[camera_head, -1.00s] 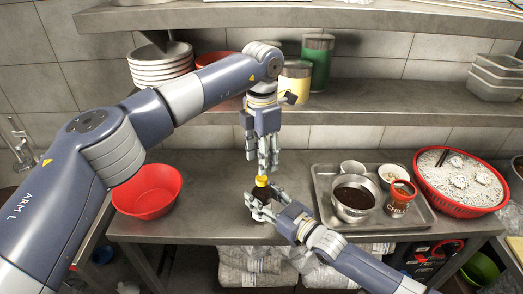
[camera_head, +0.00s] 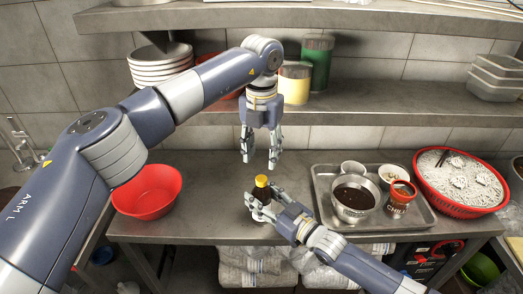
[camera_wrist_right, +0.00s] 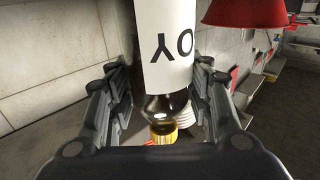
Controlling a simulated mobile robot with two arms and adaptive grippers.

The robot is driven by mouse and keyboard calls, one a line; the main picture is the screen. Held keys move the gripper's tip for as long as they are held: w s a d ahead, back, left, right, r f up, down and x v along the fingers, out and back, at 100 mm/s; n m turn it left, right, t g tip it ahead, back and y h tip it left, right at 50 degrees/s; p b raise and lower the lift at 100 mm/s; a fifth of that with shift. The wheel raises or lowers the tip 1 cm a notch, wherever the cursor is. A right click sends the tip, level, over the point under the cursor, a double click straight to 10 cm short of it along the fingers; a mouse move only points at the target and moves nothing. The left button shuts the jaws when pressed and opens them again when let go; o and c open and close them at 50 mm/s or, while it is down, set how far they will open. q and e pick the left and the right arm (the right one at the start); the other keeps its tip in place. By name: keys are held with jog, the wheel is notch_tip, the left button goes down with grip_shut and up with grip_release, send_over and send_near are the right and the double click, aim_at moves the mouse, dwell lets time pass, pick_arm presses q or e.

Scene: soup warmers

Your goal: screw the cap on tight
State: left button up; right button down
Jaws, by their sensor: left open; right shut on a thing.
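A dark bottle (camera_head: 262,194) with a yellow cap (camera_head: 262,180) stands upright near the front of the steel counter. The cap sits on top of the bottle's neck. My right gripper (camera_head: 262,204) is shut around the bottle's body. The right wrist view shows the bottle's white label (camera_wrist_right: 165,45) with dark letters and the yellow cap (camera_wrist_right: 163,135), between my right gripper's fingers (camera_wrist_right: 160,100). My left gripper (camera_head: 260,160) is open and empty, above the cap and apart from it, fingers pointing down. How tightly the cap sits cannot be told.
A red bowl (camera_head: 146,205) stands on the counter at left. A metal tray (camera_head: 325,205) with a pot, cups and a chili can (camera_head: 399,196) is at right, beside a red basket (camera_head: 480,206). A shelf (camera_head: 390,102) runs behind my left gripper.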

aim_at(262, 178)
pick_arm(q)
notch_tip(262, 178, down, 8)
jog(key=shift+r, duration=0.1)
dwell(0.4)
grip_shut()
jog(key=shift+o, duration=0.5)
grip_release()
